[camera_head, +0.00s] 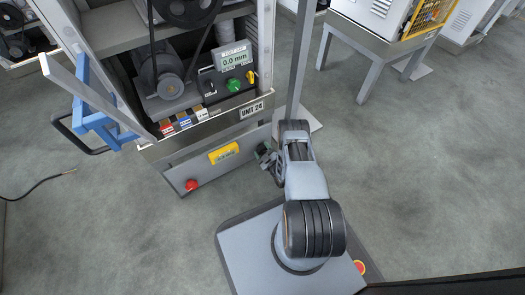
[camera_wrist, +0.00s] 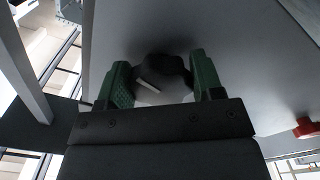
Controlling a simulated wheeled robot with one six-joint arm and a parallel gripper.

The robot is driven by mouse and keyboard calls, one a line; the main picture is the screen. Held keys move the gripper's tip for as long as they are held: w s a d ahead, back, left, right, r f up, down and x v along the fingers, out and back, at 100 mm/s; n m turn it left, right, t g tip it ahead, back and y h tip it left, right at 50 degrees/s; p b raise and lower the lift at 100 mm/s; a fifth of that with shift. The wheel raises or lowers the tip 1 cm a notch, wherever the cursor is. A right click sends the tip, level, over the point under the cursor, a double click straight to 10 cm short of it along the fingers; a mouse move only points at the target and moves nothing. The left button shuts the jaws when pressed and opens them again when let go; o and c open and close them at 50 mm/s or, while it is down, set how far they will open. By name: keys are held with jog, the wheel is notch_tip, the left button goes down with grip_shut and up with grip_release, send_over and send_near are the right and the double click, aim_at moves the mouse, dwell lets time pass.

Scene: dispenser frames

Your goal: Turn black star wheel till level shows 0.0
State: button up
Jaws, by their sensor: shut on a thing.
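In the wrist view, the black star wheel (camera_wrist: 158,70) with a white mark sits between the green fingers of my gripper (camera_wrist: 162,84), which is shut on it. In the head view, my gripper (camera_head: 265,155) is low at the front of the machine frame, and I cannot make out the wheel there. A yellow level (camera_head: 223,153) with a small greenish screen is on the low grey crossbeam, left of my gripper. Its figures are too small to read. A separate display (camera_head: 232,58) higher up reads 0.0 mm.
A red button (camera_head: 191,185) is on the same crossbeam; a red part (camera_wrist: 306,128) shows at right in the wrist view. A blue clamp-like part (camera_head: 92,118) juts out left of the frame. A grey table (camera_head: 385,45) stands back right. Open floor lies right of me.

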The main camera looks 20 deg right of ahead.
jog(key=n, duration=0.5)
jog(key=shift+d+n, duration=0.1)
jog(key=shift+n, duration=0.2)
jog(key=n+p, duration=0.1)
jog(key=n, duration=0.4)
jog(key=shift+r+n, duration=0.15)
jog(key=shift+n, duration=0.25)
jog(key=shift+s, duration=0.1)
jog(key=o, duration=0.7)
jog(key=shift+d, duration=0.1)
jog(key=shift+o, duration=1)
